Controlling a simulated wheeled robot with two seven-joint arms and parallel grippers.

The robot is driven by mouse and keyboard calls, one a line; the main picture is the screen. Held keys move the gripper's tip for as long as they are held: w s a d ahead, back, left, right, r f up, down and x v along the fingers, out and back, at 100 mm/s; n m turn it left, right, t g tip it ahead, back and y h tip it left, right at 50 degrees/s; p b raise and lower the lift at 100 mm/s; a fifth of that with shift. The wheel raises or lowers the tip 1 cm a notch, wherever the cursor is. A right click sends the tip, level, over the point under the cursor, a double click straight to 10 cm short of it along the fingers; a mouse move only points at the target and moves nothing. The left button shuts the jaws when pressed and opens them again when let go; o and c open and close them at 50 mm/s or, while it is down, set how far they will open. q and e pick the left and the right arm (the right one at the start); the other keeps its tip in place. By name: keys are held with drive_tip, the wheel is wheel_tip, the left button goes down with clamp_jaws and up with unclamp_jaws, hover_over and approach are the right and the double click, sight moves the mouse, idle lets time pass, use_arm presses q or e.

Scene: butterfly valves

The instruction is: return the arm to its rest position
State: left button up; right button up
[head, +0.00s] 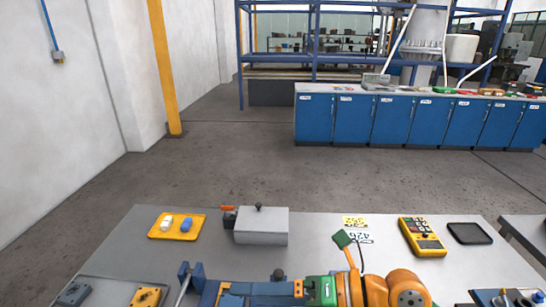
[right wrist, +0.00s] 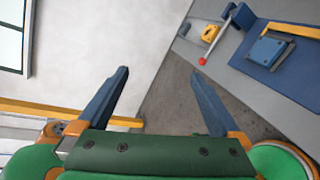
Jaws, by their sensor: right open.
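My right arm comes in along the bottom edge of the head view, with orange and green links. My right gripper (head: 222,293) points left there, low over the near part of the grey table (head: 110,250), partly cut off by the frame. In the right wrist view, its two blue fingers stand wide apart, and the space between the fingertips (right wrist: 160,75) is empty. A lever with a red ball end (right wrist: 202,61) shows beyond the right finger, apart from it. My left gripper is not in view.
A yellow tray (head: 160,234) with small blocks, a grey box (head: 262,228), a yellow meter (head: 422,237) and a black tray (head: 470,233) are on the table. A blue mat with a blue block (right wrist: 265,53) shows in the wrist view. Blue cabinets (head: 390,120) stand beyond open floor.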

wheel_tip(320, 180, up, 11)
drive_tip(key=w+d+m+t+y, duration=0.3)
drive_tip(key=m+t+y, duration=0.2)
drive_tip(key=m+t, duration=0.5)
drive_tip(key=w+d+f+m+t+h, duration=0.1)
drive_tip(key=w+d+m+t+h, duration=0.3)
drive_tip(key=d+m+t+h, duration=0.7)
drive_tip(key=d+f+m+g+h, duration=0.3)
drive_tip(key=f+m+h, duration=0.2)
drive_tip(key=f+m, duration=0.15)
drive_tip(key=d+f+m+g+h, duration=0.3)
drive_tip(key=f+m+g+h, duration=0.15)
drive_tip(key=f+m, duration=0.2)
drive_tip(key=s+a+f+m+g+y, duration=0.1)
drive_tip(key=s+a+f+m+g, duration=0.1)
drive_tip(key=s+f+g, duration=1.5)
drive_tip(key=s+f+t+b, duration=0.1)
drive_tip(key=s+f+b, duration=0.2)
drive_tip(key=f, duration=1.2)
drive_tip(key=s+f+t+b, duration=0.2)
drive_tip(key=s+f+b, duration=0.15)
drive_tip(key=f, duration=1.05)
drive_tip(key=s+d+f+g+b, duration=0.1)
drive_tip(key=s+d+f+b, duration=0.1)
drive_tip(key=s+f, duration=0.8)
drive_tip(key=shift+d+f+b, duration=0.3)
drive_tip(key=shift+f+b, duration=0.45)
drive_tip(key=shift+b, duration=0.05)
